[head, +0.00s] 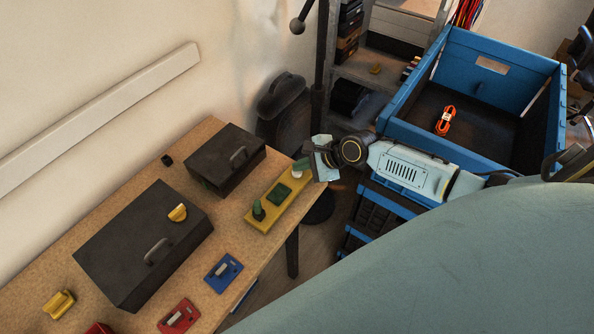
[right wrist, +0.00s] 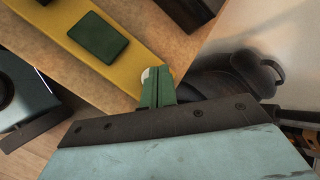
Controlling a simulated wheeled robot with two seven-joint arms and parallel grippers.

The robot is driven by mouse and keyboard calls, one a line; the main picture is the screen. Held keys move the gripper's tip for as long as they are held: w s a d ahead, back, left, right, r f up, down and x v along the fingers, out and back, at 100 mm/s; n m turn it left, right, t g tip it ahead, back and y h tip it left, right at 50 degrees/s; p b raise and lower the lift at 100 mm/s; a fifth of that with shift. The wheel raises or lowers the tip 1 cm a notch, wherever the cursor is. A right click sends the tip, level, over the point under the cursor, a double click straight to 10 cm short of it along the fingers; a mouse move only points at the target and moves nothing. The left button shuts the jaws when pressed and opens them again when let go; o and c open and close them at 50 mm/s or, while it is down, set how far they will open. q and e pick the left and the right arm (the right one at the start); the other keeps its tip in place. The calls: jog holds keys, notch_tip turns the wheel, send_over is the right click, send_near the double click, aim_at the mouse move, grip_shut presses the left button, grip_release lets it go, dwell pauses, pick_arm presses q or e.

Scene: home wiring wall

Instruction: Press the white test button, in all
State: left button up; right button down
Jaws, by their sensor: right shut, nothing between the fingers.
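A yellow panel (head: 272,206) lies along the right edge of the wooden table. It carries a dark green square plate (head: 278,193) and a green knob-like part (head: 258,210) at its near end. My right gripper (head: 303,169) is at the panel's far end, its fingers pointing at it. In the right wrist view its green fingers (right wrist: 158,84) are shut and empty. The white test button (right wrist: 148,76) shows beside and partly behind the fingertips, mostly covered. I cannot tell whether they touch it. My left gripper is not in view.
Two dark boxes with handles, one larger (head: 130,245) and one smaller (head: 225,158), stand on the table (head: 105,182). Blue (head: 222,272), red (head: 179,316) and yellow (head: 58,304) parts lie nearby. A blue crate (head: 415,80) holding an orange item (head: 445,120) stands right.

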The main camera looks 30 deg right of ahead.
aim_at(301, 173)
jog(key=shift+f, duration=0.4)
jog(key=shift+r, duration=0.1)
dwell(0.5)
jog(key=shift+r+p, duration=0.8)
jog(key=shift+p, duration=0.25)
notch_tip(301, 173, up, 5)
jog(key=p, duration=0.6)
dwell(0.4)
